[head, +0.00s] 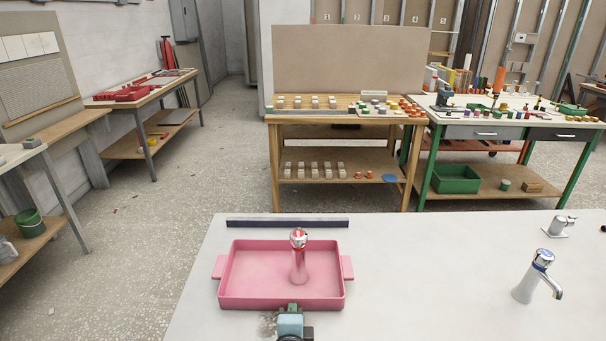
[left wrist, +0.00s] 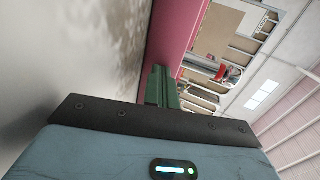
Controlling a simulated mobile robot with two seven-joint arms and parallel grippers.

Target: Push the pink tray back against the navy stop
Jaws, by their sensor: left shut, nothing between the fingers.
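The pink tray (head: 232,303) lies on the pale counter with a handle at each side. A chrome tap with a red top (head: 298,258) stands in it, right of centre. The navy stop (head: 287,222) is a long dark bar behind the tray, and a narrow strip of counter shows between them. My left gripper (head: 292,308) is shut and empty at the middle of the tray's front wall; I cannot tell whether it touches. In the left wrist view its green fingers (left wrist: 161,86) point at the pink tray wall (left wrist: 178,30). My right gripper is not in view.
A chrome tap with a blue top (head: 537,277) and a smaller chrome fitting (head: 558,228) stand on the counter (head: 430,290) at the right. The counter between them and the tray is clear. Workbenches (head: 340,119) stand beyond the counter.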

